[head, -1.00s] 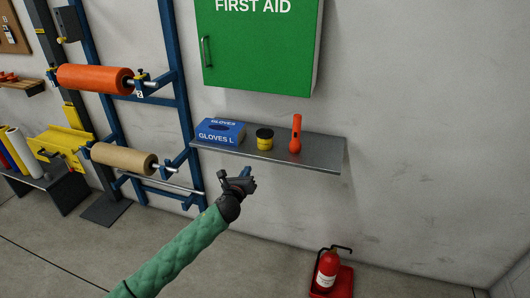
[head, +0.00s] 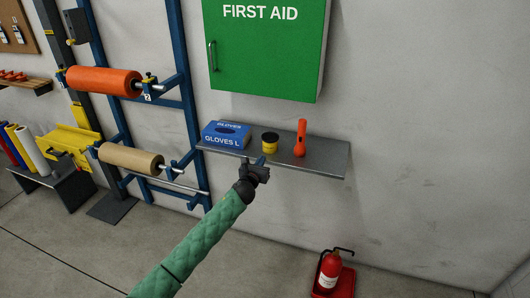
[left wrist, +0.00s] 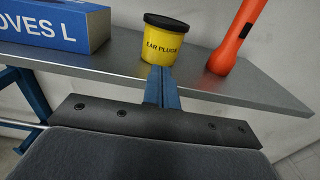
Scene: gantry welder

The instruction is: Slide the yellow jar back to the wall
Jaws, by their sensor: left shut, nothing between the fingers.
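The yellow jar (head: 270,143) has a black lid and stands upright on the grey metal shelf (head: 318,162), between the glove box and the orange flashlight. In the left wrist view the jar (left wrist: 160,44) reads "EAR PLUGS". My left gripper (head: 261,161) is shut and empty at the shelf's front edge, in front of the jar. In the left wrist view its closed blue fingertips (left wrist: 161,72) point at the jar's lower front and overlap its base; I cannot tell whether they touch it. My right gripper is not in view.
A blue glove box (head: 226,135) stands left of the jar, and an orange flashlight (head: 300,138) stands close on its right. A green first aid cabinet (head: 265,50) hangs above. A blue roll rack (head: 183,100) is at left. A fire extinguisher (head: 330,268) stands on the floor.

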